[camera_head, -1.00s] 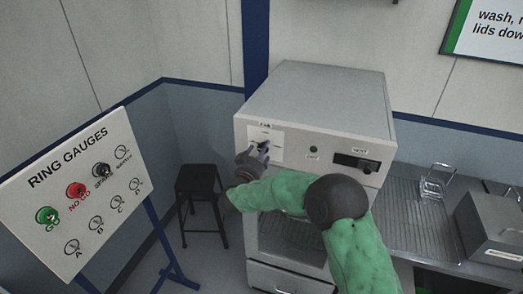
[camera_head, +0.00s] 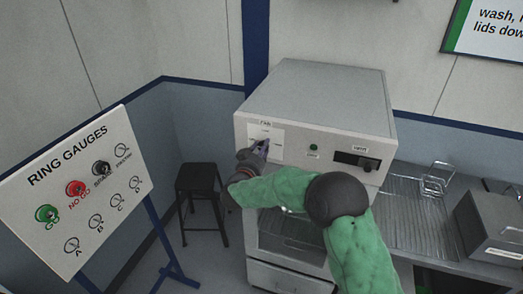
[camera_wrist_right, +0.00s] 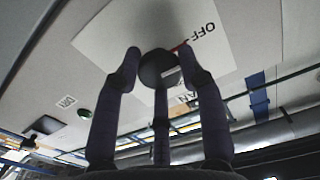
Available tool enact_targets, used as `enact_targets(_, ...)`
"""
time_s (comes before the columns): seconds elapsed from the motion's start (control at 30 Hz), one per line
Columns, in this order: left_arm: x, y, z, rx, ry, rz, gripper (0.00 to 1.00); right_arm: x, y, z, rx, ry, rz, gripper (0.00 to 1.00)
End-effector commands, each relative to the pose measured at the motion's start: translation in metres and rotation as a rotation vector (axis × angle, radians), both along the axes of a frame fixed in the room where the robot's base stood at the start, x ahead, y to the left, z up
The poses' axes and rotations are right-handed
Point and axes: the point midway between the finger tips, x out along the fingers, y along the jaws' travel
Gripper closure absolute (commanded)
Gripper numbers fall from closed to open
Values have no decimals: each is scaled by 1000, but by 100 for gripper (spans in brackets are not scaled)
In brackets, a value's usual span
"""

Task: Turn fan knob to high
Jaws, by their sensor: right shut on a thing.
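The fan knob (camera_wrist_right: 158,68) is a dark round knob on a white label plate (camera_wrist_right: 112,32) in the right wrist view. "OFF" is printed near it, with a red mark close to its edge. My right gripper (camera_wrist_right: 160,66) is shut on the knob, with fingers on both sides of it and a third finger below. In the head view my right gripper (camera_head: 262,147) is at the plate (camera_head: 274,134) on the upper left of the oven front, and its fingers largely hide the knob. I cannot read the knob's exact setting. My left gripper is not in view.
The grey oven (camera_head: 316,100) also carries a green button (camera_head: 313,148) and a black display (camera_head: 356,161). A ring gauge board (camera_head: 75,190) and black stool (camera_head: 200,186) stand to the left. A wire rack (camera_head: 412,225) and metal box (camera_head: 495,225) are on the right.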

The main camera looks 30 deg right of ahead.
Motion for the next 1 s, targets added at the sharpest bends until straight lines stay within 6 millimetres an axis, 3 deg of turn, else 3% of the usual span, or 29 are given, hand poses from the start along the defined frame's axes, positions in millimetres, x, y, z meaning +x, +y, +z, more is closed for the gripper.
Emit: enact_targets(1.0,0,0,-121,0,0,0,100,0,0,-6,563,-657,0,93)
